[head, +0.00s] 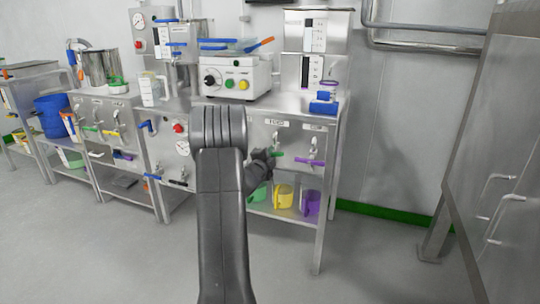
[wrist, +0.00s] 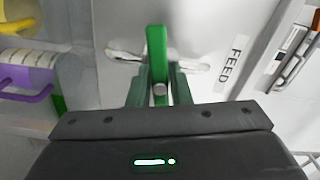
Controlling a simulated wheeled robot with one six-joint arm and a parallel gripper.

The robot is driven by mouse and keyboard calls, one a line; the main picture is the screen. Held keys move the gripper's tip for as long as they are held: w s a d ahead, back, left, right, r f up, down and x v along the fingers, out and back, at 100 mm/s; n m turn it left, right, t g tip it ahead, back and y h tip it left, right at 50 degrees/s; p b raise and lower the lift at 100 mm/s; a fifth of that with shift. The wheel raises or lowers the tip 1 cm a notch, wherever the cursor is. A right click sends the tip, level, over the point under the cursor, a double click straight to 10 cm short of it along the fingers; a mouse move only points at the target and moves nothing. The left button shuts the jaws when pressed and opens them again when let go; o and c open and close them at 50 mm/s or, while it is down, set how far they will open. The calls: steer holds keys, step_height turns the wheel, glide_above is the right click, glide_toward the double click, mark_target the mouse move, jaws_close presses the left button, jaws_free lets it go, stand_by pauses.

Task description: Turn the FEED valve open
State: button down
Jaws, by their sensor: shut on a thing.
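The FEED valve has a green lever handle (head: 277,155) on the front of the steel cabinet, below a label (head: 278,121). In the wrist view the green handle (wrist: 156,48) stands across the pale valve pipe (wrist: 190,66), with the FEED label (wrist: 230,62) to its right. My gripper (wrist: 159,78) is shut on the handle, one finger on each side. In the head view my gripper (head: 268,157) is at the handle's left end and hides part of it.
A purple-handled valve (head: 310,162) is close to the right. Yellow (head: 283,197) and purple (head: 311,203) jugs stand on the shelf below. A control box (head: 236,77) sits on top of the bench.

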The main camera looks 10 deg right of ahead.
steer(key=n+p, duration=0.2)
steer(key=n, duration=0.1)
steer(key=shift+r+n, duration=0.1)
steer(key=shift+n, duration=0.3)
steer(key=n+p, duration=0.2)
steer(key=n, duration=0.1)
steer(key=shift+n, duration=0.3)
steer(key=n+p, duration=0.2)
steer(key=n, duration=0.2)
steer(key=shift+p, duration=0.4)
steer(key=shift+f+n+p, duration=0.2)
steer(key=shift+n+p, duration=0.5)
steer(key=shift+n, duration=1)
steer(key=c, duration=1.3)
jaws_free()
steer(key=shift+s, duration=0.1)
